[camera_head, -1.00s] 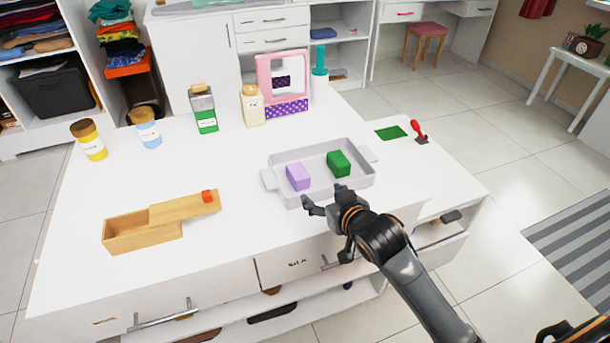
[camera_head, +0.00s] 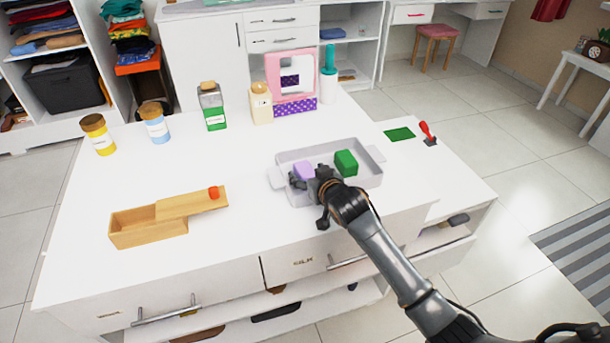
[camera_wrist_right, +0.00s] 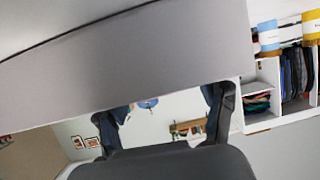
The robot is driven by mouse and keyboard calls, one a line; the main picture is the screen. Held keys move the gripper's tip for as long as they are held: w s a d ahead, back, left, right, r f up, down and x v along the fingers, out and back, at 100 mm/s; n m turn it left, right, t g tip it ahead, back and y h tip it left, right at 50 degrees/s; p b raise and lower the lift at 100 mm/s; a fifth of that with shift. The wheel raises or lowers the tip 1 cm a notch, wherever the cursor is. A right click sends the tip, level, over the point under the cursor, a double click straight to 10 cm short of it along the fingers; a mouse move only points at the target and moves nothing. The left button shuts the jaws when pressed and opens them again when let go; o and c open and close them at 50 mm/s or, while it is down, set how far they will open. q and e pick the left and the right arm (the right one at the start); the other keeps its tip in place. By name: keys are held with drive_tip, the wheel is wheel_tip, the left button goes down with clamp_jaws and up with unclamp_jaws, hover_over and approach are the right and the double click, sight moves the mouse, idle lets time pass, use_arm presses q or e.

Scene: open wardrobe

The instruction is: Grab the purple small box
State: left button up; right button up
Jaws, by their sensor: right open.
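The purple small box (camera_head: 304,171) lies in the left part of the pale grey tray (camera_head: 373,186) on the white counter. A green box (camera_head: 346,162) lies in the tray to its right. My right gripper (camera_head: 309,181) is at the tray, just in front of the purple box, and covers its lower part. Its fingers are open; I cannot tell whether they touch the box. In the right wrist view the two fingers (camera_wrist_right: 165,100) stand apart, and a large pale surface fills the upper part of the picture. My left gripper is not in view.
A wooden box with a sliding lid (camera_head: 150,227) stands on the left of the counter. Several bottles and jars and a pink-framed mirror (camera_head: 292,80) stand at the back. A red-handled stamp (camera_head: 428,133) is at the right edge. The counter between is clear.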

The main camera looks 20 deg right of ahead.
drive_tip(key=shift+w+f, duration=0.25)
drive_tip(key=shift+w, duration=0.3)
drive_tip(key=c, duration=1.2)
drive_tip(key=shift+c, duration=0.2)
